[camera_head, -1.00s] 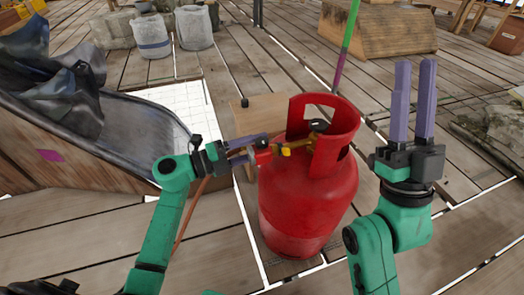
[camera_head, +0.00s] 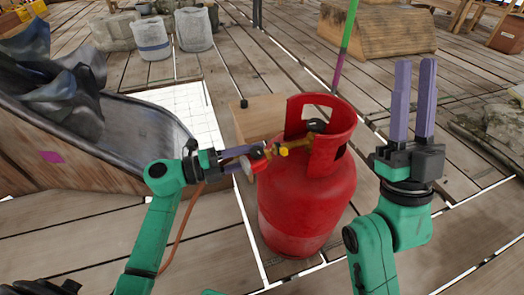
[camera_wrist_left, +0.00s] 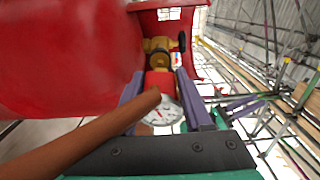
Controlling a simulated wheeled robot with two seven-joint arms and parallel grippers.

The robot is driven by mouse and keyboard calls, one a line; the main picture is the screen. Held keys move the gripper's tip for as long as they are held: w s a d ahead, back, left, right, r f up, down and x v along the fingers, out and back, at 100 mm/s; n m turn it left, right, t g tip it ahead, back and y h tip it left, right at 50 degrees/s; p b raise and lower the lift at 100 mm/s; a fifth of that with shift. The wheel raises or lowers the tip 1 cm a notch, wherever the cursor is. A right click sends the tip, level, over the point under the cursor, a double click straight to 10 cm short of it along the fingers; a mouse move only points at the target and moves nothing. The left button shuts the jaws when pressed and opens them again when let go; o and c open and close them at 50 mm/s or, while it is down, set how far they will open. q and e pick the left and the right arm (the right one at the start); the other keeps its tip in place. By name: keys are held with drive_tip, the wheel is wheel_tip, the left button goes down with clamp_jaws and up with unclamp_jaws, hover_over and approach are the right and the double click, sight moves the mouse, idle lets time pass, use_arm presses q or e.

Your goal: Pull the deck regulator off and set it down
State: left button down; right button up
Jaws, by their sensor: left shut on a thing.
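The red regulator (camera_head: 259,159) has a yellow-brass fitting (camera_head: 290,148) on its right side and a round white gauge below. It sits at the left of the collar of the red gas cylinder (camera_head: 305,205), with the brass reaching the collar opening. My left gripper (camera_head: 255,155) is shut on the regulator from the left. In the left wrist view, the red body (camera_wrist_left: 160,82) is between the fingers, the gauge (camera_wrist_left: 162,112) beneath it, and brass lies beyond. I cannot tell whether the brass is still joined to the cylinder. My right gripper (camera_head: 413,95) is open, empty, pointing up at right.
An orange-brown hose (camera_head: 181,232) hangs from the regulator and crosses the wrist view. A wooden block (camera_head: 258,118) stands behind the cylinder. A dark curved chute (camera_head: 130,130) is at left, with buckets (camera_head: 194,28) at the back. The plank floor is open at front left.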

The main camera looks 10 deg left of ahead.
use_arm(q)
drive_tip(key=shift+v, duration=1.75)
drive_tip(key=shift+w, duration=0.15)
